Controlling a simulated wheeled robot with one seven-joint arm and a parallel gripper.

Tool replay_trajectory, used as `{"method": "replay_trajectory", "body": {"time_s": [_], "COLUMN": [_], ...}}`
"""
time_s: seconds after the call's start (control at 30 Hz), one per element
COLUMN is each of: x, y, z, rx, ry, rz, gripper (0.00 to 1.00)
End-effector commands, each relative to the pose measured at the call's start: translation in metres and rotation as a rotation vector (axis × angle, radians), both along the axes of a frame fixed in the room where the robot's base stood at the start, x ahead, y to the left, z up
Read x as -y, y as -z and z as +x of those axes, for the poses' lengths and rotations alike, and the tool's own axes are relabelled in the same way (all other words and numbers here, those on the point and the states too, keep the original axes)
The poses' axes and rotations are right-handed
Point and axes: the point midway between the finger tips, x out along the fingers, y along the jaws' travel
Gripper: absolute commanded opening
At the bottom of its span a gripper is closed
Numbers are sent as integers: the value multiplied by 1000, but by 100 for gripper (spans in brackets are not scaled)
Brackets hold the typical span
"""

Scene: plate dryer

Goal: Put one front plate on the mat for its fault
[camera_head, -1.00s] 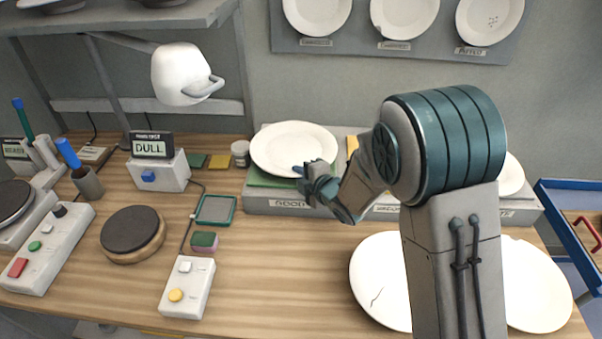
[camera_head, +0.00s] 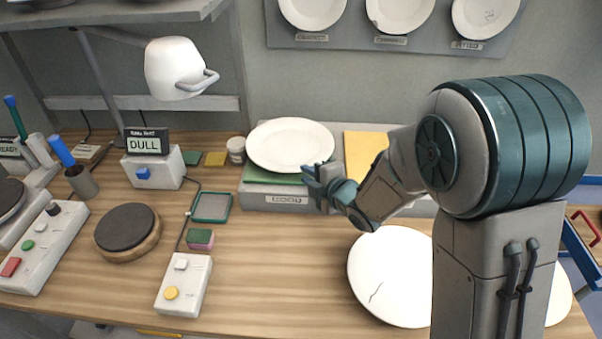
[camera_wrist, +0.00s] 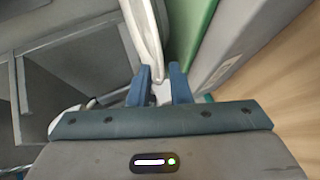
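My gripper (camera_head: 316,176) is at the plate's lower right edge. In the wrist view its fingers (camera_wrist: 161,88) are apart, and the plate's rim (camera_wrist: 147,40) shows edge-on just beyond and between the fingertips; contact cannot be told. A white plate with a dark crack (camera_head: 388,280) lies at the table's front. Another front plate (camera_head: 558,297) is mostly hidden behind my arm. The yellow mat (camera_head: 363,152) is bare where visible; mats further right are hidden.
Sample plates (camera_head: 399,12) hang on the wall board. A lamp (camera_head: 178,70) overhangs the left side. A box with a DULL display (camera_head: 150,160), a round dark pad (camera_head: 127,228) and a button box (camera_head: 184,284) stand on the left. The table's middle front is clear.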

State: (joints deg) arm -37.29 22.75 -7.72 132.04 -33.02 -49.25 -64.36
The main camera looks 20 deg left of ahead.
Motion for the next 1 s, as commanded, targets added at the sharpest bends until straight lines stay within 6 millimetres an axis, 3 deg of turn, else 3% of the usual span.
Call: {"method": "replay_trajectory", "body": {"time_s": [0.2,0.5,0.83,1.0], "x": [28,47,53,90], "y": [-11,-20,-22,-30], "z": [-20,-33,-31,-14], "rx": [2,-1,-11,-111], "ry": [1,0,22,197], "rz": [1,1,-2,-4], "gripper": [18,18,18,18]}}
